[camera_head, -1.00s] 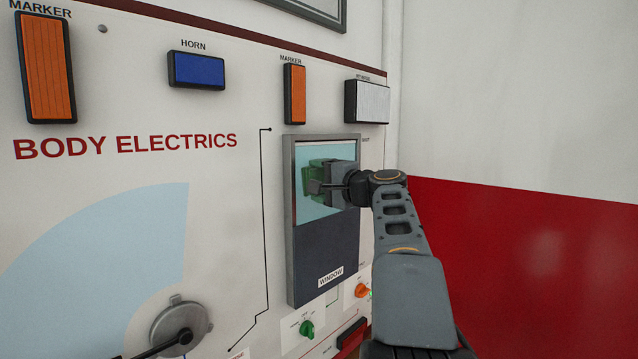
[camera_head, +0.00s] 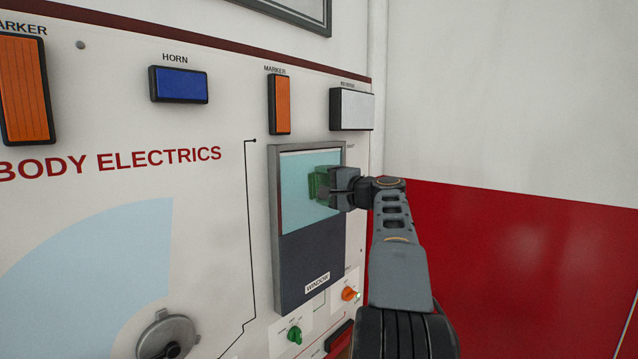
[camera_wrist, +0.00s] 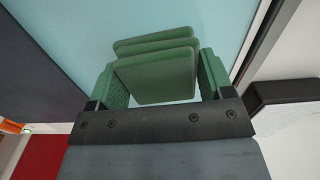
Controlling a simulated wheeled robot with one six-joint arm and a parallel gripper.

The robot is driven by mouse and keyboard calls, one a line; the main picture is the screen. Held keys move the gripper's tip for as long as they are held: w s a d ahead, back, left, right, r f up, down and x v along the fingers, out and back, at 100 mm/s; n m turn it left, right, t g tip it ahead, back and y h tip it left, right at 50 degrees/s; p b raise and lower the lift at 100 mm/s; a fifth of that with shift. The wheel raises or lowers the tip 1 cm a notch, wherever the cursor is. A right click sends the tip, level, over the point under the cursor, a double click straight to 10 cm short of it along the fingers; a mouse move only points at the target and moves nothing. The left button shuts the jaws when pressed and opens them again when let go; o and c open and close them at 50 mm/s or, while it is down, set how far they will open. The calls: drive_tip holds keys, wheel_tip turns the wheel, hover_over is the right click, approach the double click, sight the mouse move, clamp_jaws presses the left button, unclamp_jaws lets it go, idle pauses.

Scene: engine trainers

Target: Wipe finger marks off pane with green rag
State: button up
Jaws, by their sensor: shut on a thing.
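The pane (camera_head: 298,172) is a light blue sheet in the upper part of a grey frame labelled WINDOW. My gripper (camera_head: 330,187) is at the pane's right side, shut on the folded green rag (camera_head: 316,184). In the wrist view the rag (camera_wrist: 155,78) shows as stacked green layers between the two green-padded fingers of my gripper (camera_wrist: 160,82). The rag is in front of the pane (camera_wrist: 205,15); whether it touches cannot be told. No finger marks can be made out. My gripper hides part of the pane's right edge.
The frame's dark lower part (camera_head: 308,262) lies below the pane. Green (camera_head: 295,333) and orange (camera_head: 348,294) knobs stick out beneath it. A white lamp (camera_head: 351,109) juts out above right. Open space lies right of the panel, before the red and white wall (camera_head: 500,250).

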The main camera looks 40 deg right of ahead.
sight(296, 188)
drive_tip(key=d+p, duration=0.1)
drive_tip(key=d, duration=0.2)
drive_tip(key=w+d+p, duration=0.1)
drive_tip(key=d, duration=0.1)
drive_tip(key=shift+f+p, duration=0.1)
drive_tip(key=shift+p, duration=0.2)
drive_tip(key=shift+a, duration=0.1)
drive_tip(key=shift+s+a+f+b, duration=0.1)
drive_tip(key=shift+s+a+b, duration=0.05)
drive_tip(key=shift+a+b, duration=0.4)
drive_tip(key=shift+s+a+f+b, duration=0.1)
drive_tip(key=shift+a+b, duration=0.3)
drive_tip(key=shift+b, duration=0.1)
drive_tip(key=shift+s+a+r+b, duration=0.1)
drive_tip(key=shift+a+b, duration=0.2)
drive_tip(key=shift+a, duration=0.2)
drive_tip(key=shift+s+a+r+b, duration=0.1)
drive_tip(key=shift+a+b, duration=0.15)
drive_tip(key=shift+a, duration=0.25)
